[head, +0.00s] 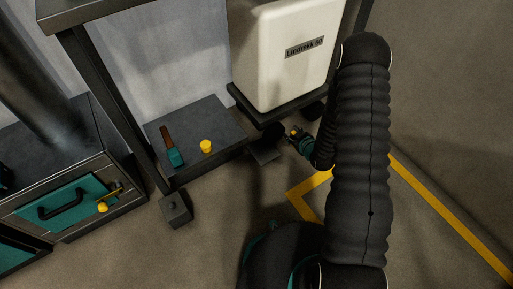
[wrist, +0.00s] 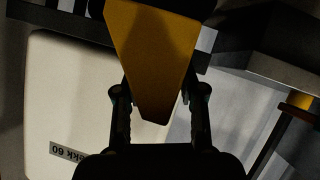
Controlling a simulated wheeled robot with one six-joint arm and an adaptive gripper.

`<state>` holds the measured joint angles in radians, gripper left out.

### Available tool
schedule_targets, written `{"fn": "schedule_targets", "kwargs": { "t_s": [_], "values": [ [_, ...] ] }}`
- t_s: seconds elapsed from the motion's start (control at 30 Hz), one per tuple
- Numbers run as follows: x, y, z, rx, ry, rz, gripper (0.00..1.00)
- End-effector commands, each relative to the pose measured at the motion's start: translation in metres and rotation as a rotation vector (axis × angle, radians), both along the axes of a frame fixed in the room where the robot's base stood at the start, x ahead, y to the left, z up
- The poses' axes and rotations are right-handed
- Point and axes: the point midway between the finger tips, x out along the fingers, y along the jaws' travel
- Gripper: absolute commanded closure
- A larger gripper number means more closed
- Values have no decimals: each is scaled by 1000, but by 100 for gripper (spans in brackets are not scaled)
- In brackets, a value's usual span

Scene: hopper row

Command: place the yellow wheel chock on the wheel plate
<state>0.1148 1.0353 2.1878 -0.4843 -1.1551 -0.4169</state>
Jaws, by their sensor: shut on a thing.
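The yellow wheel chock (wrist: 150,50) is a tapered wedge and fills the upper middle of the wrist view. My gripper (wrist: 158,98) is shut on it, one finger on each side. In the head view my gripper (head: 299,139) is low beside the hopper's base, with a little yellow of the chock (head: 293,131) showing at its tip. Whether the chock touches anything is too small to tell.
The white hopper (head: 283,50) marked Lindrekk 60 stands on a dark wheeled base (head: 272,112) above the plate. A dark low platform (head: 225,122) at left holds a brush-like tool (head: 173,148) and a yellow knob (head: 206,146). A yellow floor line (head: 445,215) runs at right.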

Motion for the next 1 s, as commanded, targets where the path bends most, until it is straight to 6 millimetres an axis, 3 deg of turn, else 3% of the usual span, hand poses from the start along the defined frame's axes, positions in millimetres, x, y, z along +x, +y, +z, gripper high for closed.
{"fn": "schedule_targets", "kwargs": {
  "t_s": [0.1,0.3,0.53,0.67,1.0],
  "values": [
    [-18,10,-39,2,6,108,98],
    [-52,29,-87,2,1,270,98],
    [-76,42,-112,1,-4,361,98],
    [-68,53,-114,-1,-6,374,99],
    [-12,106,-114,-1,-8,372,99]
  ]
}}
